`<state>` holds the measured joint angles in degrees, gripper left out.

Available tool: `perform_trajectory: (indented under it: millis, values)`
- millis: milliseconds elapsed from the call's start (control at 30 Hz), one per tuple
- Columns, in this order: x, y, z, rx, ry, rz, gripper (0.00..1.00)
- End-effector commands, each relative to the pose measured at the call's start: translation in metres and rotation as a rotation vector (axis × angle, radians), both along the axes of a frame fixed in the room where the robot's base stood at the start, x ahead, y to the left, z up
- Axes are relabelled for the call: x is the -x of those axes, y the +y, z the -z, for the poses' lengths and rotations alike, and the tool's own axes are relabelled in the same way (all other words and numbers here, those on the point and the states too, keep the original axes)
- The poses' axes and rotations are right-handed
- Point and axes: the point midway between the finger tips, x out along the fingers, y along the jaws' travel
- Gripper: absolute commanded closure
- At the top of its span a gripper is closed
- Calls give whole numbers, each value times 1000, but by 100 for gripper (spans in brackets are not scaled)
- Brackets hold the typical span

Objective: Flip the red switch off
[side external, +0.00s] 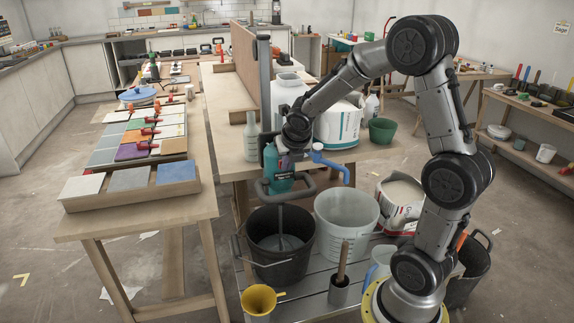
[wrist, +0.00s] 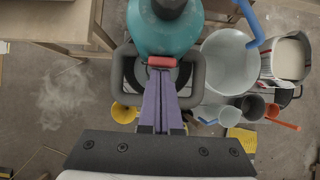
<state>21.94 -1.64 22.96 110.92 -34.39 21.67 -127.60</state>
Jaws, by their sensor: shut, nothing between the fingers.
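The red switch (wrist: 182,62) is a short bar at the lower edge of the teal mixer body (wrist: 168,32) in the wrist view. The mixer also shows in the side view (side external: 279,180), held over the black bucket (side external: 280,245) with its shaft reaching down inside. My gripper (wrist: 160,68) has its purple fingers closed together with nothing between them. Its tips are at the left part of the red switch and overlap it in the picture; I cannot tell whether they touch. In the side view my wrist is close above the mixer and I cannot make out the switch.
A grey loop handle (wrist: 195,75) surrounds the gripper tips closely. A pale bucket (side external: 347,215) and a blue pipe (side external: 333,163) stand to the right. A white jar (side external: 288,90) and a grey bottle (side external: 251,137) are behind. A tile table (side external: 130,225) is at left.

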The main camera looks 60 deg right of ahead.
Motion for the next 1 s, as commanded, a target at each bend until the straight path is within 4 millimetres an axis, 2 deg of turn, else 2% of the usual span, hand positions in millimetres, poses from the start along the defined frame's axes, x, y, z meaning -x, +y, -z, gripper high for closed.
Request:
perform_trajectory:
  millis: [33,200,633,867,1000]
  values:
    - [-3,-1,-7,6,-11,-1,100]
    - [-3,-1,-14,6,-12,-3,100]
    - [0,1,-15,5,-10,-4,100]
    - [23,25,-23,4,-11,-5,100]
    - [35,38,-48,6,-17,-4,100]
